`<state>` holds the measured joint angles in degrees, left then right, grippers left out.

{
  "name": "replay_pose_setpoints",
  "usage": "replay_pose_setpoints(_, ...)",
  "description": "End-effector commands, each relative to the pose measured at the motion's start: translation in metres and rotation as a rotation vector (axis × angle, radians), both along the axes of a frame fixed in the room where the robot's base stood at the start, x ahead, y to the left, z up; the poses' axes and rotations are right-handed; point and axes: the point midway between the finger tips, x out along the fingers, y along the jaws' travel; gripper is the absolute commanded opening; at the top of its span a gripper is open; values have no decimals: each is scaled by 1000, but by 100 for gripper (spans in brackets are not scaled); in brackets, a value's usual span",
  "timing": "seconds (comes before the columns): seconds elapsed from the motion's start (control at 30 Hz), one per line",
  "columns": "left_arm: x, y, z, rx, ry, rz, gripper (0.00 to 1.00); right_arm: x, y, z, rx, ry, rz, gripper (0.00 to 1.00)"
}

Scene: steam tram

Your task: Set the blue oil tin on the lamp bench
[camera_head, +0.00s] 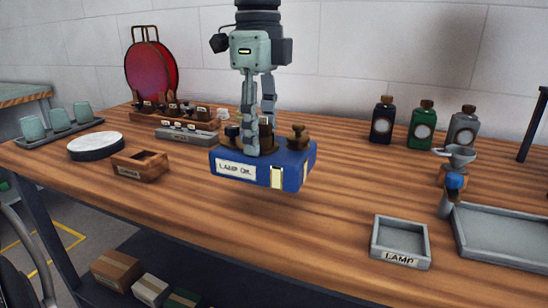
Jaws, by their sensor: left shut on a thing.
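The blue oil tin (241,171), labelled "LAMP OIL", is upright in the middle of the view. My left gripper (259,146) comes down from above, its two fingers shut on the brown cap area on top of the tin. The tin is over the wooden lamp bench (330,215). I cannot tell whether its base touches the wood. The fingertips are partly hidden by the brown fittings. My right gripper is not in view.
A small grey "LAMP" tray (401,262) and a larger grey tray (510,236) are at front right. Dark, green and grey bottles (421,126) stand behind. A wooden box (139,165), a round white-topped disc (96,145) and a cup tray (58,133) are left. The front middle is clear.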

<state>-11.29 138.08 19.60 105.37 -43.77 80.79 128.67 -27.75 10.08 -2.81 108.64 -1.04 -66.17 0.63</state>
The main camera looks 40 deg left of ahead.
Motion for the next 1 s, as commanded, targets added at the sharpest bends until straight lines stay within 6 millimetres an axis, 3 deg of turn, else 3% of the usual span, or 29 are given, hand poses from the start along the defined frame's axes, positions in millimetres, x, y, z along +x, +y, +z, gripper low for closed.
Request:
replay_pose_setpoints(0.1, 24, 2, -13, -1, 2, 1, 0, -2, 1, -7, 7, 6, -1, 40)
replay_pose_setpoints(0.3, 45, 3, -25, 0, -2, -1, 0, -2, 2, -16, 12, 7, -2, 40)
replay_pose_setpoints(0.47, 46, 4, -34, -2, 0, -1, 0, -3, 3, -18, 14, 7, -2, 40)
replay_pose_setpoints(0.7, 46, 4, -65, -2, -1, -1, 0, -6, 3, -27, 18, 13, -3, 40)
replay_pose_setpoints(1.0, 46, 4, -67, 0, -4, 0, 0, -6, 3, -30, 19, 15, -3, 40)
